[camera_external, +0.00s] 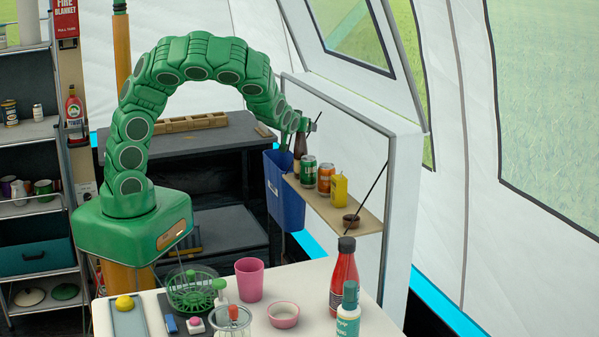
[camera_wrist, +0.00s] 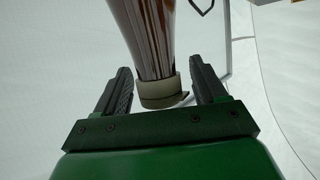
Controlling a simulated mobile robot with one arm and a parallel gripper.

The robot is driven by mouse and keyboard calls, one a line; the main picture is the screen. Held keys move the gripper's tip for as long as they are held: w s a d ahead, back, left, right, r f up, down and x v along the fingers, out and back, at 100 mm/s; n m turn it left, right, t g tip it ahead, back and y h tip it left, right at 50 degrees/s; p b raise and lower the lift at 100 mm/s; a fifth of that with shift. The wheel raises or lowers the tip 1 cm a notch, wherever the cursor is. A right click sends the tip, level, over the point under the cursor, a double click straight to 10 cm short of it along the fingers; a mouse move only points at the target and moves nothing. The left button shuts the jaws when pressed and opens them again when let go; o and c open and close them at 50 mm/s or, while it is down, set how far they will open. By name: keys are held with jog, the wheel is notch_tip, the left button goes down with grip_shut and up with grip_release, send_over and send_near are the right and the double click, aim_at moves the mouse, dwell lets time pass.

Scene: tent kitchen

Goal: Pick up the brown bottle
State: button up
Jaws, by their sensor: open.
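The brown bottle (camera_external: 300,147) stands upright at the left end of the wooden shelf (camera_external: 352,222) on the white panel. In the wrist view the brown glossy bottle (camera_wrist: 147,35) narrows to a pale band at its end, which lies between my two dark fingers. My gripper (camera_external: 308,124) is at the top of the bottle in the outside view. In the wrist view my gripper (camera_wrist: 162,72) is open, with a gap between the bottle and each finger. The bottle's lower part is out of the wrist view.
A blue bin (camera_external: 285,195) hangs left of the shelf. Below is a cluttered white table (camera_external: 310,290).

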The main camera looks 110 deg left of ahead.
jog(key=shift+a, duration=0.1)
jog(key=shift+c, duration=0.5)
jog(key=shift+f, duration=0.1)
grip_shut()
